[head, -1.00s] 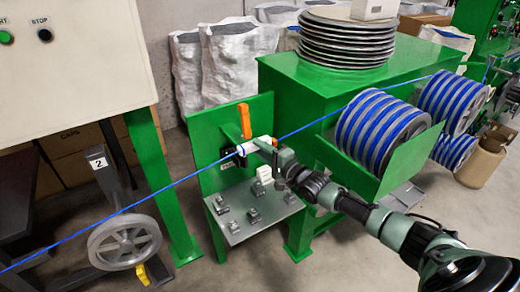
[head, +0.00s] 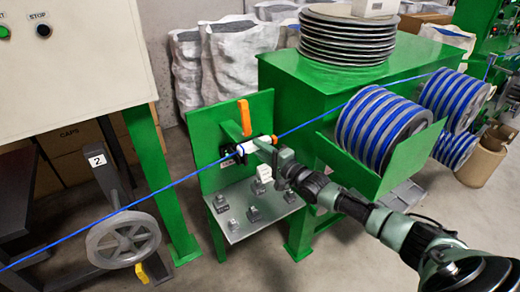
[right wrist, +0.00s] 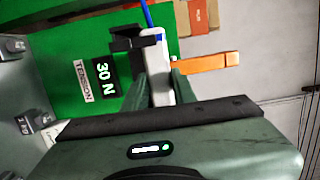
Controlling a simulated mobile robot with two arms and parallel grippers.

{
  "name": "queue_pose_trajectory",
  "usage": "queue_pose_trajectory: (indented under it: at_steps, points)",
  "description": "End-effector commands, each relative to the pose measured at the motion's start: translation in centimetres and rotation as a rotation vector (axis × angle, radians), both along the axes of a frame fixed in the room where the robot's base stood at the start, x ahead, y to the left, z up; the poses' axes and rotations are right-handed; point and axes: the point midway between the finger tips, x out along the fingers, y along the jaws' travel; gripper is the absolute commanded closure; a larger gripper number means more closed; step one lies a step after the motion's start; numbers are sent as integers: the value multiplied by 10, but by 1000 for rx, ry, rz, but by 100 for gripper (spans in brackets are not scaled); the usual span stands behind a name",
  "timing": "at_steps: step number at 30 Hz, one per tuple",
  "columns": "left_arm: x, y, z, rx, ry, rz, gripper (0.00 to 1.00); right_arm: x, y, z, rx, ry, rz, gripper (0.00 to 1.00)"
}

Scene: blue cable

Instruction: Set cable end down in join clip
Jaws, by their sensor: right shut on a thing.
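The blue cable (head: 184,181) runs across the head view, from the lower left through the green stand to the reels at the right. A white cable end piece (head: 249,146) sits in front of the upright green panel, in line with the cable. My right gripper (head: 269,147) is shut on this white piece, which also shows between the fingers in the right wrist view (right wrist: 157,70). A black clip (right wrist: 125,38) is close beside the white piece there; I cannot tell whether the piece is seated in it. My left gripper is not in view.
An orange lever (head: 245,117) stands just above the white piece. Below is a metal shelf (head: 235,235) with several small grey blocks and a white block (head: 264,173). A display (right wrist: 103,79) reads 30 N. A grey wheel (head: 123,241) is at the left.

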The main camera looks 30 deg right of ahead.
Motion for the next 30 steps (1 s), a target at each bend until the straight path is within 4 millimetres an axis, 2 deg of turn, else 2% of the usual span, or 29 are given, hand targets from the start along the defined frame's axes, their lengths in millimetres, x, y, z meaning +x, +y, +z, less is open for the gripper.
queue_pose_trajectory:
  at_steps: [20,21,24,30]
  points:
    - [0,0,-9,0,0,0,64,0,0,-8,0,-1,0,100]
    - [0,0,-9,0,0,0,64,0,0,-8,0,-1,0,71]
    - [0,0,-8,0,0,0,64,0,0,-8,0,0,0,48]
    - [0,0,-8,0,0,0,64,0,0,-8,0,0,0,48]
